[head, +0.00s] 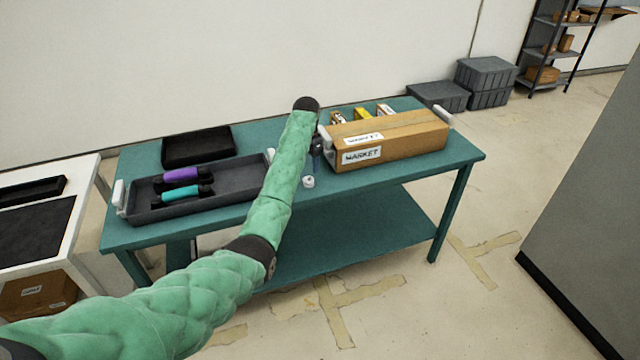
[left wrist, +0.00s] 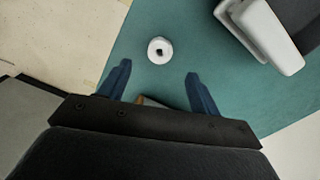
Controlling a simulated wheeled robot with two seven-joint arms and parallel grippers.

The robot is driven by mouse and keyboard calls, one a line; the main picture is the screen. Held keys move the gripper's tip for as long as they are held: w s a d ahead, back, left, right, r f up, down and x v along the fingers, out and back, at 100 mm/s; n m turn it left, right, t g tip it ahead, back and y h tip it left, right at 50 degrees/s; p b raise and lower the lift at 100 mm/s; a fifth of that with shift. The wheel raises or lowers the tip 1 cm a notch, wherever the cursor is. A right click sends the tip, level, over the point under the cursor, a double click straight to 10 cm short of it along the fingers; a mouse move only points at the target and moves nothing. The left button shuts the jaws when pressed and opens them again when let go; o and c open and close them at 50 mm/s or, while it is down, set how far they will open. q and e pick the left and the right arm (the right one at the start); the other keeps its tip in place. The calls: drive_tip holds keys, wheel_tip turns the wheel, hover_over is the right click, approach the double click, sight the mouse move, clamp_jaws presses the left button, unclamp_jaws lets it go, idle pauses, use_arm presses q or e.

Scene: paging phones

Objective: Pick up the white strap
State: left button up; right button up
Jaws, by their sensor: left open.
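The white strap, a small white roll with a dark hole in its middle, lies on the teal table (head: 380,180). In the head view the strap (head: 308,182) is near the table's front edge, between the grey tray and the cardboard box. In the left wrist view the strap (left wrist: 160,50) lies just beyond the fingertips, roughly centred between them. My left gripper (left wrist: 157,70) is open and empty, with blue fingers apart. In the head view my left gripper (head: 316,150) is partly hidden by my arm, above the table beside the box. My right gripper is not in view.
The cardboard box (head: 400,140), with white end handles, stands right. A black tray (head: 198,146) and several small packages are behind. A grey panel (head: 590,210) rises at right.

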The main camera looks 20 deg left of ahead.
sight(308, 180)
use_arm(q)
drive_tip(key=shift+s+a+f+m, duration=0.1)
drive_tip(key=shift+a+m, duration=0.05)
drive_tip(key=shift+m, duration=0.25)
drive_tip(key=shift+f, duration=0.35)
drive_tip(key=shift+f+p, duration=0.5)
drive_tip(key=shift+f, duration=0.3)
wheel_tip(308, 180, down, 4)
drive_tip(key=shift+s+p, duration=0.1)
drive_tip(key=shift+p, duration=1.1)
drive_tip(key=shift+f, duration=0.7)
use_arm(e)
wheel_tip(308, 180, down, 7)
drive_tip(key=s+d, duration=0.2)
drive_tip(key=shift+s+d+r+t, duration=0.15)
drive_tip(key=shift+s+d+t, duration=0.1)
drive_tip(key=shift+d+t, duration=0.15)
use_arm(q)
drive_tip(key=c, duration=1.1)
drive_tip(key=shift+o, duration=0.2)
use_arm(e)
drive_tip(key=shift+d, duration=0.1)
